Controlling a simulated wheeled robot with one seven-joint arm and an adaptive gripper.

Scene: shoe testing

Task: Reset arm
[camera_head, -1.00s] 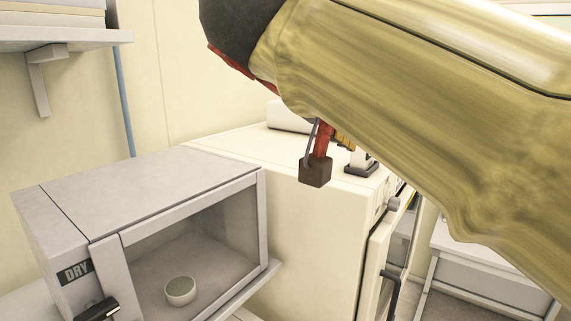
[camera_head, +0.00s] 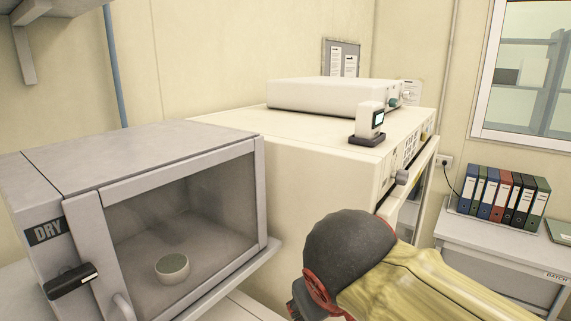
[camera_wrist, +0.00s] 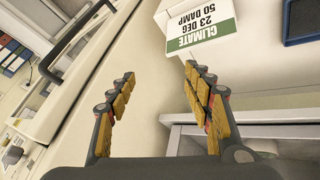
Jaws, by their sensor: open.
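My gripper (camera_wrist: 158,78) is open in the wrist view, with its two yellow-padded fingers spread apart and nothing between them. In the head view my arm (camera_head: 400,285) is at the lower right, its dark rounded joint in front of the big cream machine (camera_head: 310,175). My fingers cannot be made out in the head view.
A grey box marked DRY (camera_head: 130,165) stands at the left with a small round cup (camera_head: 172,268) inside. A white piece labelled CLIMATE (camera_wrist: 205,30) is beyond my fingers. Several binders (camera_head: 500,195) stand on a cabinet at the right.

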